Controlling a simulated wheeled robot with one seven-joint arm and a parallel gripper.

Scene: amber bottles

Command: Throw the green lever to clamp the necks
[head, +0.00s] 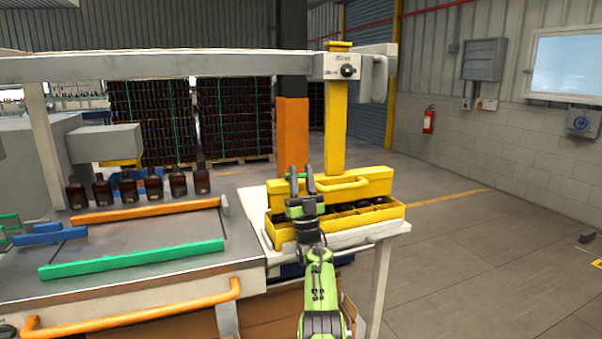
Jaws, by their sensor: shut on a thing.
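My gripper (302,180) reaches up in front of the yellow clamp head (368,180), near the left end of its curved yellow handle. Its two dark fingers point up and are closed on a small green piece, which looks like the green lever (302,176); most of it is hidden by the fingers. The clamp head hangs from a yellow column (335,125) and sits low over a yellow crate (392,214) with compartments. Dark tops show in some compartments; the necks under the head are hidden.
Several amber bottles (153,187) stand in a row on the metal table at left. An orange rail (145,210) and a green rail (132,258) lie on that table. A grey beam (180,64) spans above.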

